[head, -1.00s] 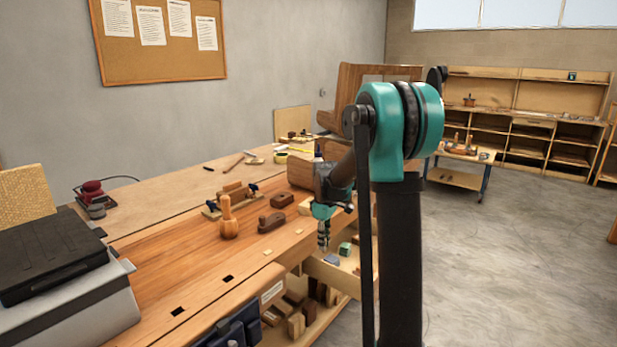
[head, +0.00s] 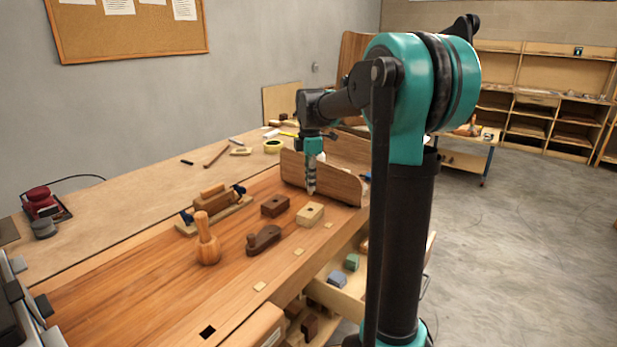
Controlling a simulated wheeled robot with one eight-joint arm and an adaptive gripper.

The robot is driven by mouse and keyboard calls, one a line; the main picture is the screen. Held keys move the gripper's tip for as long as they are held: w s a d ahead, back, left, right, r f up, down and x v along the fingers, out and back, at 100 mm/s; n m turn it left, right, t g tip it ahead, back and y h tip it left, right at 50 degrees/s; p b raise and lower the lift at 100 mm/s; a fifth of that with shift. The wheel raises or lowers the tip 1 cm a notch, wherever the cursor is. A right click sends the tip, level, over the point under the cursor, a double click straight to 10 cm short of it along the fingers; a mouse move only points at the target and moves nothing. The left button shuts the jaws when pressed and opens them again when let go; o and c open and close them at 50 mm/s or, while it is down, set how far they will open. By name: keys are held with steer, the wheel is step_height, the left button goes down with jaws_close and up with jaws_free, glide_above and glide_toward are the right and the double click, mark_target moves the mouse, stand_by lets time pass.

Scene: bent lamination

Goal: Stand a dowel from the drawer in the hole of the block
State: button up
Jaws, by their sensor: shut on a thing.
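My gripper (head: 311,181) points down over the workbench (head: 130,290), above and slightly behind a pale wooden block (head: 310,214). It is shut on a dowel, of which only a small pale end is discernible at the fingertips. The pale block has a dark hole in its top. A darker brown block (head: 275,205), also with a hole, stands just left of it. The drawer (head: 350,303) is open below the bench's front edge, partly behind my arm. Other dowels in it cannot be made out.
A wooden plane (head: 264,240), a mallet (head: 207,240) and a clamped wooden piece (head: 214,198) stand left of the blocks. A curved wooden panel (head: 325,180) rises right behind my gripper. Green (head: 352,262) and blue-grey (head: 338,279) pieces lie in the drawer.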

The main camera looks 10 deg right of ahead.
mark_target(310, 194)
steer(key=shift+f, duration=2.55)
steer(key=shift+f, duration=0.95)
stand_by(0.7)
steer(key=o, duration=1.2)
steer(key=shift+r, duration=0.1)
steer(key=shift+r, duration=3.9)
steer(key=shift+s, duration=0.15)
